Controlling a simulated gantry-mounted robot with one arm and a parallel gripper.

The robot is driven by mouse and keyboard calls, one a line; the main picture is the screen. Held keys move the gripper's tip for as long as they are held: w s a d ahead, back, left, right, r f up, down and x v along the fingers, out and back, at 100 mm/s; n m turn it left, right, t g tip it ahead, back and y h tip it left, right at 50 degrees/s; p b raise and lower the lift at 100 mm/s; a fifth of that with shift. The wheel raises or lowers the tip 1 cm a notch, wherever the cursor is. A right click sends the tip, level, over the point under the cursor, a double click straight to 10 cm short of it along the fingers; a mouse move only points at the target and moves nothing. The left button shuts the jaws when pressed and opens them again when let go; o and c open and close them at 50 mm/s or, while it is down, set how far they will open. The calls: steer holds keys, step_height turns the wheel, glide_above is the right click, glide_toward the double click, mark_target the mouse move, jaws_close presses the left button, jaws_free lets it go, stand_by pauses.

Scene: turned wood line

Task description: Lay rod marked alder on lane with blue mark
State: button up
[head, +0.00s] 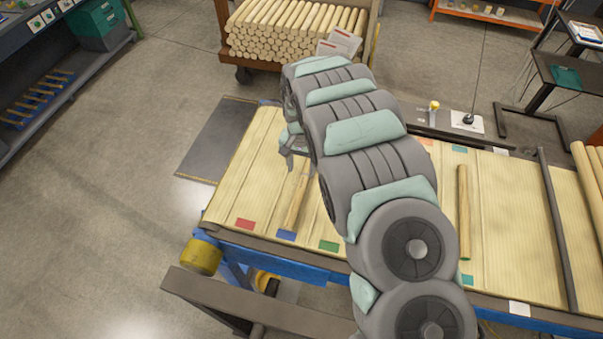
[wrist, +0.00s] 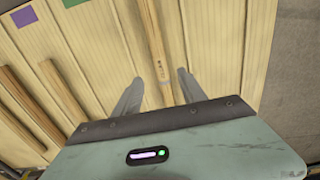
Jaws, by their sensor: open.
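A light wood rod (head: 297,207) lies lengthwise on the belt, in line with the blue mark (head: 286,235) at the near edge. In the wrist view this rod (wrist: 156,45) runs between my fingertips, with small marking on it that I cannot read. My gripper (head: 297,163) is open above the rod's far part; its two fingers (wrist: 159,80) stand apart on either side of it, with gaps showing. A second rod (head: 464,212) lies further right on the belt; its marking cannot be read. My arm hides the middle of the belt.
A red mark (head: 245,224) and a green mark (head: 329,246) flank the blue one. A dark bar (head: 557,230) crosses the belt at right. A cart of stacked rods (head: 285,40) stands behind. The red lane's surface is clear.

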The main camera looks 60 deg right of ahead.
step_height(320, 180, up, 3)
steer(key=shift+r+p, duration=0.2)
steer(key=shift+p, duration=0.75)
